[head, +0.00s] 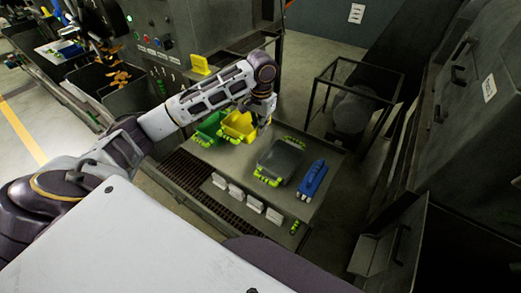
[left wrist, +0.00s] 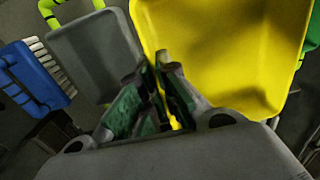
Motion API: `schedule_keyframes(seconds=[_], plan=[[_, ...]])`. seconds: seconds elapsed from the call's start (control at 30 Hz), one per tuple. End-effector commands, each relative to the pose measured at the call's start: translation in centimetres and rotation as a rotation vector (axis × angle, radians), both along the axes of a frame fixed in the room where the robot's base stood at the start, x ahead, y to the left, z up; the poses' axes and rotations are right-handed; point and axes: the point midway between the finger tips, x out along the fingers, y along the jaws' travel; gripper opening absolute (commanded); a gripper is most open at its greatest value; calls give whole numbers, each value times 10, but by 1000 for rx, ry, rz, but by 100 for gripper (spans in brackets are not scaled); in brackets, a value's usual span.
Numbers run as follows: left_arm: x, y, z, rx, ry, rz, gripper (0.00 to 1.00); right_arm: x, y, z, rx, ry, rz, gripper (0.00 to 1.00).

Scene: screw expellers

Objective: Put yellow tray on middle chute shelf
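The yellow tray (head: 238,124) is at the back left of the low grey table, beside the green tray (head: 209,128). My left arm reaches across from the left, and my left gripper (head: 263,108) is at the yellow tray's right side. In the left wrist view the yellow tray (left wrist: 225,45) fills the upper right. The green-padded fingers of my left gripper (left wrist: 160,85) are close together with the tray's rim between them. I cannot tell whether the tray is lifted. The right gripper is out of view. I cannot make out which part is the middle chute shelf.
A machine with a control panel and a chute of brown pieces (head: 121,77) stands behind left. A dark frame (head: 352,95) stands behind right.

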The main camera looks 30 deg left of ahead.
Motion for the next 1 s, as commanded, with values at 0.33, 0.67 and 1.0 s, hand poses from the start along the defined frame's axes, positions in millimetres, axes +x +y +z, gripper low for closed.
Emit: schedule_keyframes(seconds=[0.33, 0.67, 1.0], plan=[[-1, 0, -36, 0, 3, 1, 0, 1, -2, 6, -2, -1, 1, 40], [0, 0, -48, 1, 0, 0, 0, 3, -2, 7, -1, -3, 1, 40], [0, 0, -59, 0, 2, 1, 0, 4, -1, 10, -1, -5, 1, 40]])
